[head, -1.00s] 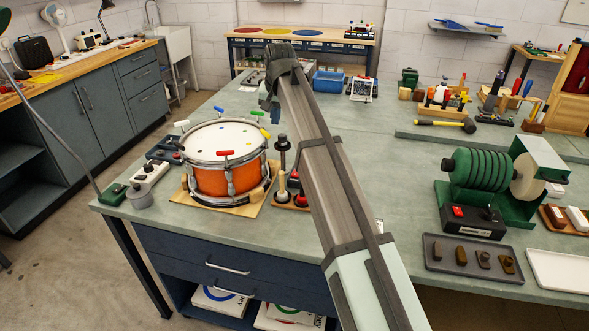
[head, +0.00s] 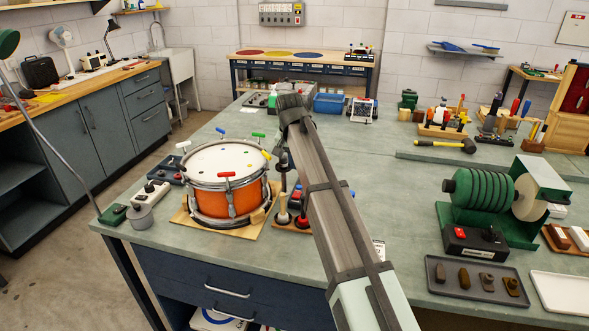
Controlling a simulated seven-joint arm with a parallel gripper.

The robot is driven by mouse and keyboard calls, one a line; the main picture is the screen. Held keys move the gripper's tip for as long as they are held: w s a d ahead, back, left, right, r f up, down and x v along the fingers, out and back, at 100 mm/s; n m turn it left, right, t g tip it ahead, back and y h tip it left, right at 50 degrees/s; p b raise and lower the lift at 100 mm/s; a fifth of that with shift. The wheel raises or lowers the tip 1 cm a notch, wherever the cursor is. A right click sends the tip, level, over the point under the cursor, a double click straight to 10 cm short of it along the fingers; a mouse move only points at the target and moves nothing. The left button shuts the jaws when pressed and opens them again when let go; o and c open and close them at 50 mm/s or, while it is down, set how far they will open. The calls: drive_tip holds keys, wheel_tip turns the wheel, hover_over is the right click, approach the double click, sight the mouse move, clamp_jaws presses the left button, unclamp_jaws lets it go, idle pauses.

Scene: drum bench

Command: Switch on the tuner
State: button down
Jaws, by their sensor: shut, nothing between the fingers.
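My arm reaches from the bottom right of the head view toward the back of the bench. My gripper (head: 280,110) is at its far end, above the bench behind the drum, small and mostly hidden by my own wrist. It holds nothing. I cannot single out the tuner for certain. My gripper is apart from all of these.
An orange snare drum (head: 228,200) with coloured keys stands on a tan mat at front left. Dark and red tools (head: 290,210) stand between drum and arm. A green grinder (head: 485,195), a red-switch box (head: 475,240) and a grey tray (head: 445,292) are at right.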

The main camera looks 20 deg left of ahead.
approach(296, 196)
drive_tip(key=x, duration=0.5)
drive_tip(key=shift+w, duration=0.15)
drive_tip(key=shift+x, duration=0.75)
drive_tip(key=shift+s, duration=0.25)
drive_tip(key=shift+s+f, duration=0.15)
drive_tip(key=shift+f, duration=0.25)
drive_tip(key=shift+w+r, duration=0.4)
drive_tip(key=shift+w, duration=0.35)
